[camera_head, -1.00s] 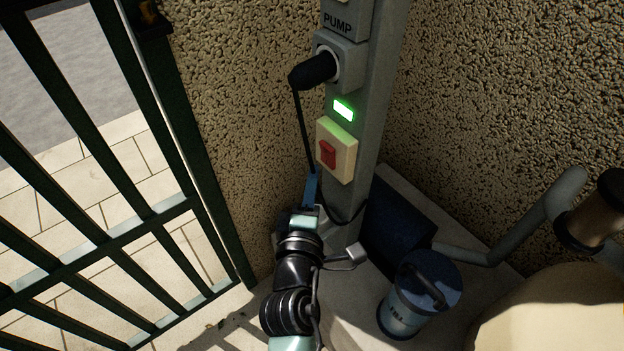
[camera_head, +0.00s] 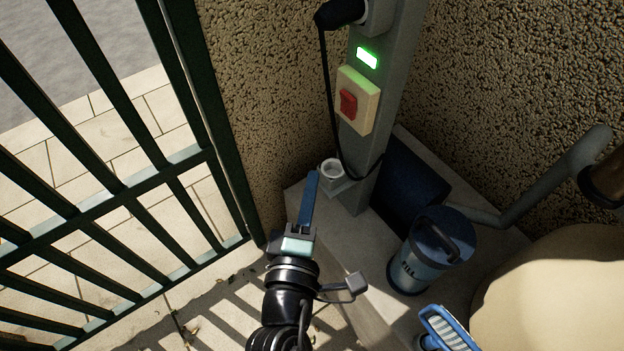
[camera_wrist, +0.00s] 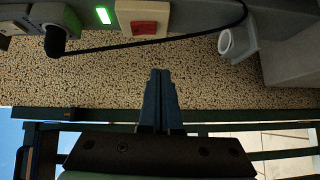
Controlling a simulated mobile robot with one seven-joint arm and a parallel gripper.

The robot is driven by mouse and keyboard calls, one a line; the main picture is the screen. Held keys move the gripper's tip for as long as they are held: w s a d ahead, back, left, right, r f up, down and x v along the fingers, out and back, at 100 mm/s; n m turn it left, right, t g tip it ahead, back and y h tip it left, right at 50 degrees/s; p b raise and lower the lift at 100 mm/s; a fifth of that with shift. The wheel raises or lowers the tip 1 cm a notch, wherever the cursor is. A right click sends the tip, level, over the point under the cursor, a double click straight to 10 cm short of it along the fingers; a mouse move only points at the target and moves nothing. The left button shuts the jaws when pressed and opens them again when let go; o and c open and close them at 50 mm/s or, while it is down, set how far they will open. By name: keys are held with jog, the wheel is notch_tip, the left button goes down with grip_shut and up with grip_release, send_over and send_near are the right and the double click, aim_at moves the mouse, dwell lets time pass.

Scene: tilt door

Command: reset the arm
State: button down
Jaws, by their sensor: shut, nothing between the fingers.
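My gripper (camera_head: 308,198) is shut and empty, with its blue fingers together and pointing up in the head view. It is in front of the rough wall, left of the grey post (camera_head: 366,165), apart from it. In the wrist view the shut fingers (camera_wrist: 160,85) point at the wall, below the switch box. My dark arm runs down to the bottom edge of the head view.
The post bears a red switch (camera_head: 348,102), a green light (camera_head: 367,58) and a black plug (camera_head: 340,12) with a hanging cable. A barred gate (camera_head: 120,195) stands left. A canister marked FILL (camera_head: 415,268) and a blue brush (camera_head: 450,328) are right.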

dwell(0.4)
jog(key=w+d+r+m+t, duration=0.1)
jog(key=w+r+m+t, duration=0.15)
jog(key=r+m, duration=0.75)
jog(key=w+d+r+m+t, duration=0.1)
jog(key=w+r+t, duration=0.15)
jog(key=r, duration=1.65)
jog(key=s+a+r+m+t+y, duration=0.1)
jog(key=s+r+m+t, duration=0.3)
jog(key=r, duration=0.6)
jog(key=s+a+r+m+t+y, duration=0.1)
jog(key=s+r+y, duration=0.1)
jog(key=s+r, duration=0.6)
notch_tip(320, 180, up, 25)
jog(key=w+p, duration=0.2)
jog(key=p, duration=2.2)
jog(key=shift+w+d, duration=0.15)
jog(key=shift+w, duration=0.05)
jog(key=shift+f, duration=0.1)
